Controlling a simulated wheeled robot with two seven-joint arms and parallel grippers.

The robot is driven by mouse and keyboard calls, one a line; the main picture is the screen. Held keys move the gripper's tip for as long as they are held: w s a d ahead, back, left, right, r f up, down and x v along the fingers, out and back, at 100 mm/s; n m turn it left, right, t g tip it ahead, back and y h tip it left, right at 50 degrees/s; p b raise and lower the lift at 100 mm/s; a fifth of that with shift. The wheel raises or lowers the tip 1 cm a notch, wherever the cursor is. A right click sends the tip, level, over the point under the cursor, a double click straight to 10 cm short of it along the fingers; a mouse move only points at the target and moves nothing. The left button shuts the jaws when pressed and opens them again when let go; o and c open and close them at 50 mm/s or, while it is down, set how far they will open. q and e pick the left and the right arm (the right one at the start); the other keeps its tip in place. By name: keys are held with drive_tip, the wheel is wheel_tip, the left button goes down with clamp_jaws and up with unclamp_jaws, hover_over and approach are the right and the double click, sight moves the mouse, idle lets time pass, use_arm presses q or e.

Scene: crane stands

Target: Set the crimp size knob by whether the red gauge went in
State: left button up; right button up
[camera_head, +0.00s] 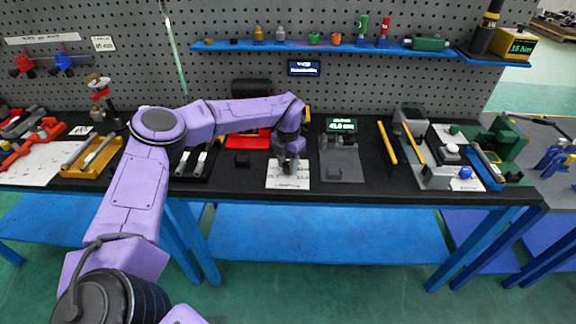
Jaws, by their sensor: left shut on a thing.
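My left gripper (289,163) points down at a white plate with printed numbers (288,183) on the front of the black bench. It is shut on a small dark thing at the plate, which looks like the crimp size knob; the fingers hide most of it. The numbers are too small to read surely. A red-handled gauge (383,33) stands upright on the blue wall shelf, beside a green-handled one (361,30). My right gripper is not in view.
Right of the plate is a grey fixture (343,172) below a green display (341,125). A red base (250,139) and a small black block (242,159) lie left of my gripper. Yellow bars (387,143) and a machine (440,176) stand further right.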

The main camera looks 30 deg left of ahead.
sight(288, 164)
use_arm(q)
drive_tip(key=n+b, duration=0.3)
drive_tip(key=n, duration=0.1)
drive_tip(key=n+b, duration=0.7)
drive_tip(key=b, duration=0.1)
drive_tip(key=shift+f+n, duration=0.25)
drive_tip(key=shift+n, duration=0.15)
drive_tip(key=n+b, duration=0.2)
drive_tip(key=b, duration=0.1)
drive_tip(key=shift+r+n, duration=0.1)
drive_tip(key=shift+n, duration=0.3)
drive_tip(key=shift+r+n+b, duration=0.15)
drive_tip(key=shift+n+b, duration=0.45)
drive_tip(key=shift+n, duration=0.3)
drive_tip(key=shift+w, duration=0.1)
drive_tip(key=o, duration=1.1)
drive_tip(key=shift+c, duration=0.2)
wheel_tip(288, 164, up, 10)
drive_tip(key=shift+r+p, duration=0.25)
drive_tip(key=shift+p, duration=0.15)
